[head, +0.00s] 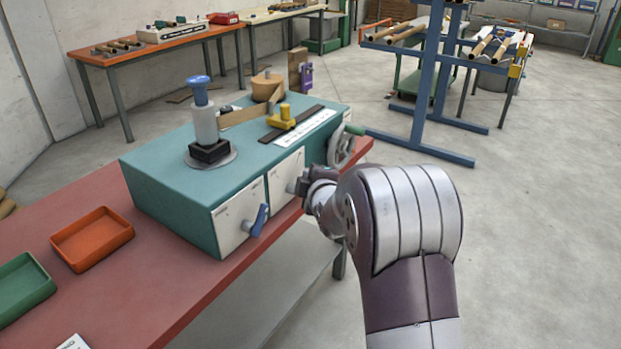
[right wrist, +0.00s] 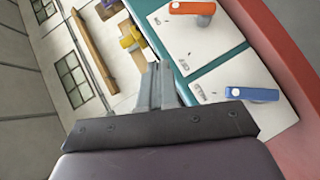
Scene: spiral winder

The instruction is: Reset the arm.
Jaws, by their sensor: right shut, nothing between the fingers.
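The teal spiral winder (head: 185,185) stands on the red-topped bench. A black-and-grey post with a blue knob (head: 198,90) rises from its top. A blue lever (head: 258,219) sits on a white front panel; it also shows in the right wrist view (right wrist: 252,94). An orange lever (right wrist: 192,8) sits on the neighbouring white panel in that view; in the head view my right gripper seems to cover it. My right gripper (head: 300,186) is shut and empty in front of the winder; its fingers show together in the wrist view (right wrist: 155,80). My left gripper is out of view.
A handwheel with a green grip (head: 343,147) is on the winder's right end, close to my right wrist. An orange tray (head: 92,240) and a green tray (head: 24,287) lie on the red bench (head: 130,310). A blue rack (head: 421,90) stands behind; floor at right is clear.

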